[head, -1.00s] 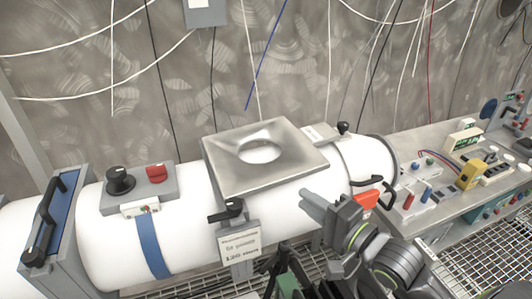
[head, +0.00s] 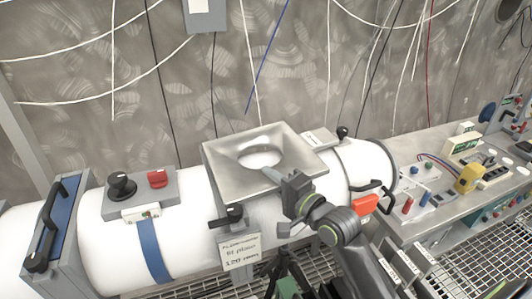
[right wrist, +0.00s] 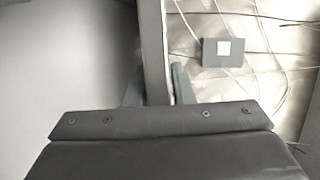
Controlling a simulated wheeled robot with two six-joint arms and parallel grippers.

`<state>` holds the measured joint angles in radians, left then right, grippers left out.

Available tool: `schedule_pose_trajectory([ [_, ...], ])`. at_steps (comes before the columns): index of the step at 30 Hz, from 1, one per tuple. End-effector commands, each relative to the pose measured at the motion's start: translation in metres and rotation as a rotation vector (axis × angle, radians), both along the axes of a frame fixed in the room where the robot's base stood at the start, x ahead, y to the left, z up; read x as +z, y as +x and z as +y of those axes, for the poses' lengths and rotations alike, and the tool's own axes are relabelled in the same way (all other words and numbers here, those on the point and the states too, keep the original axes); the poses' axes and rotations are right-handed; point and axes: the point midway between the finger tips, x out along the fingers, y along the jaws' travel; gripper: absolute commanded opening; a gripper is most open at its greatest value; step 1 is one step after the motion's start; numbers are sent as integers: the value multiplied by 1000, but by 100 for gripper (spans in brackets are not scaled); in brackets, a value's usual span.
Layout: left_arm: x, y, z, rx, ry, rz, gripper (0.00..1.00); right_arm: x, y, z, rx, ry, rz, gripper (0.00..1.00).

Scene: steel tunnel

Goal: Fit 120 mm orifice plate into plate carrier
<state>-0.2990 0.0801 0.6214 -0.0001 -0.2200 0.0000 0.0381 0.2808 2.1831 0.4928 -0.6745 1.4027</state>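A square grey metal piece (head: 225,170) with a dished face and a round hole sits on top of the white pipe. A label below it reads "120 mm" (head: 239,252), with other words too blurred to read fully. I cannot tell whether the square piece is the carrier or the plate, and no separate loose orifice plate is clear. My right gripper (head: 293,188) is at the square piece's front right corner. In the right wrist view its fingers (right wrist: 157,88) stand apart on either side of a grey bar-like edge (right wrist: 153,40). No firm grip shows. My left gripper is not in view.
The white pipe (head: 100,220) runs across the front. A blue-faced frame (head: 60,225) stands left. A cluttered bench (head: 420,225) is at right.

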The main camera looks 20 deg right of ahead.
Motion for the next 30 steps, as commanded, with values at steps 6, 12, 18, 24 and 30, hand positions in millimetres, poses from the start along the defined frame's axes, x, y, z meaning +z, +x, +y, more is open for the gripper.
schedule_pose_trajectory([
  [6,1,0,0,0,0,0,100,-1,6,2,0,1,0,22],
  [12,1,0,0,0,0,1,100,-1,6,2,0,0,0,10],
  [18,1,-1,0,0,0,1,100,-1,6,2,0,0,0,0],
  [24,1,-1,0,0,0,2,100,2,6,2,0,0,-6,0],
  [30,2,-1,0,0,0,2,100,9,6,2,2,-2,-9,0],
])
